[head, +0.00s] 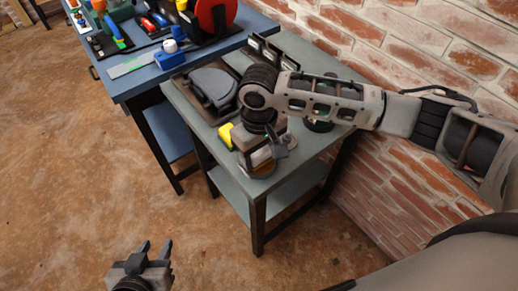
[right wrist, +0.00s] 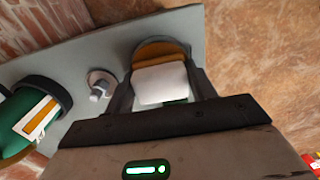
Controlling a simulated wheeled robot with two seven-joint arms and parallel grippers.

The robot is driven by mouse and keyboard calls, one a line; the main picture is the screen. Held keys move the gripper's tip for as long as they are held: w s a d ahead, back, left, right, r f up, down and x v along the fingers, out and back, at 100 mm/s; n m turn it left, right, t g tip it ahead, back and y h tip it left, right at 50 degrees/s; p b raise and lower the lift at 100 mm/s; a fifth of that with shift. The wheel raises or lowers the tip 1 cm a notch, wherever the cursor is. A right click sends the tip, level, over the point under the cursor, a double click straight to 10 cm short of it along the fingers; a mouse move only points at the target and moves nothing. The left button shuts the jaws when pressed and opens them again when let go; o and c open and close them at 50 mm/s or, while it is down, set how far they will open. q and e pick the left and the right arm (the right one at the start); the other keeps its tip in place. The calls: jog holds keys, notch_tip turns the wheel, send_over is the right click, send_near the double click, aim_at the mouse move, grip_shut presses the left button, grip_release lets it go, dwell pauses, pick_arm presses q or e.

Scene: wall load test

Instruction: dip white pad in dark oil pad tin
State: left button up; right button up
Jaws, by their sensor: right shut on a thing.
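The white pad (right wrist: 162,83) is held between the fingers of my right gripper (right wrist: 161,88) in the right wrist view. In the head view my right gripper (head: 266,153) points down over the front of the grey-green table, and the arm hides most of the pad. The round oil pad tin (right wrist: 160,47), with a dark rim and orange-brown inside, lies directly by the pad; in the head view part of the tin (head: 264,172) shows below the gripper. I cannot tell whether pad and tin touch. My left gripper (head: 155,247) is open and empty above the floor.
On the grey-green table (head: 236,176) are a dark tray (head: 210,86) and a yellow object (head: 226,135). In the right wrist view a green can (right wrist: 22,118) and a small metal piece (right wrist: 100,84) stand near the tin. A blue workbench (head: 140,82) adjoins. A brick wall (head: 400,40) is close behind.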

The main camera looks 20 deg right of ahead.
notch_tip(320, 180, up, 2)
jog(key=shift+r+p, duration=0.2)
jog(key=shift+p, duration=0.8)
jog(key=shift+w+r, duration=0.1)
jog(key=shift+r, duration=2.05)
